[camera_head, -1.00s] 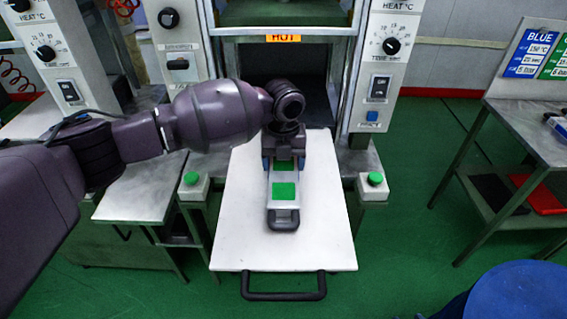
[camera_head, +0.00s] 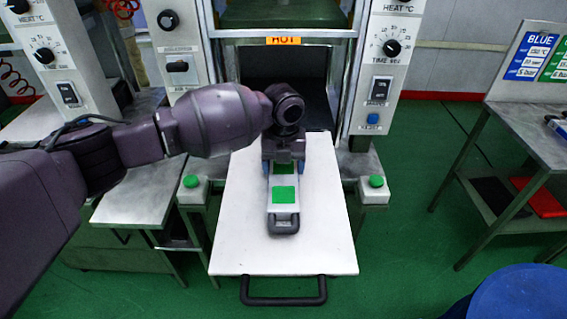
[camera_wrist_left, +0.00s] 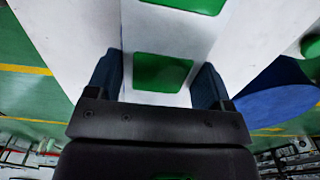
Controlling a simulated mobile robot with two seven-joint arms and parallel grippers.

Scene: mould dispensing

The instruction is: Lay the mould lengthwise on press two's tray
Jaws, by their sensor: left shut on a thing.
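The mould (camera_head: 284,211) is a long, narrow silver block with green patches and a dark handle at its near end. It lies lengthwise over the white tray (camera_head: 316,240) of the press in the middle; I cannot tell whether it touches the tray. My left gripper (camera_head: 283,168) is shut on the far part of the mould. In the left wrist view the blue fingers (camera_wrist_left: 160,82) sit on either side of the mould (camera_wrist_left: 199,40). The mould's far end is hidden under the gripper. My right gripper is not in view.
The press opening behind the tray has a HOT label (camera_head: 283,40). Button boxes with green tops (camera_head: 193,188) (camera_head: 374,189) flank the tray. A dark handle (camera_head: 283,298) is at its front. A side table (camera_head: 525,130) and a blue round object (camera_head: 522,295) are at right.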

